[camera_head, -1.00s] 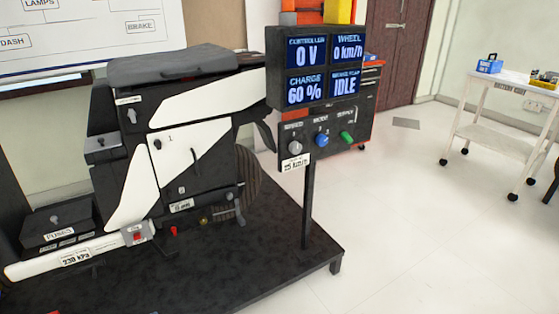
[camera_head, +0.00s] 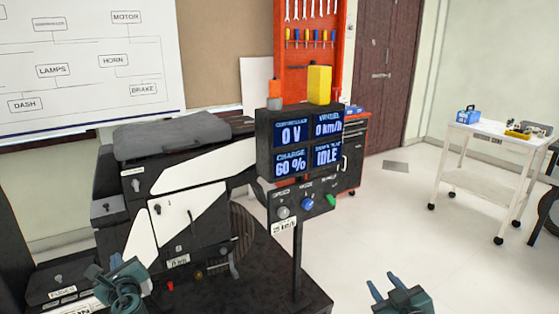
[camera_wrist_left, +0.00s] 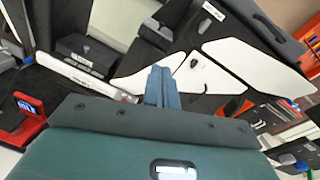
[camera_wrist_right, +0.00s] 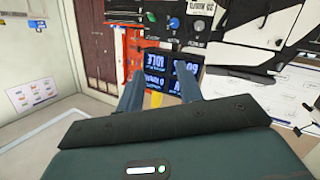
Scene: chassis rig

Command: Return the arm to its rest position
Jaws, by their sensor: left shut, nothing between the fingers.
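My left gripper (camera_head: 116,263) is at the lower left of the head view, in front of the rig's left end. Its two blue fingers (camera_wrist_left: 163,86) are pressed together in the left wrist view, with nothing between them. My right gripper (camera_head: 383,283) is at the bottom of the head view, right of the display post, over the floor. Its fingers (camera_wrist_right: 160,90) stand apart and empty in the right wrist view. The black and white chassis rig (camera_head: 185,215) stands on a dark platform. Neither gripper is seen touching it.
The display box (camera_head: 298,142) reads 0 V, 0 km/h, 60 % and IDLE, above a panel of knobs (camera_head: 303,208). A white cart (camera_head: 490,150) stands at the right. A red tool cabinet (camera_head: 308,60) is behind. Pale floor (camera_head: 400,220) is open between panel and cart.

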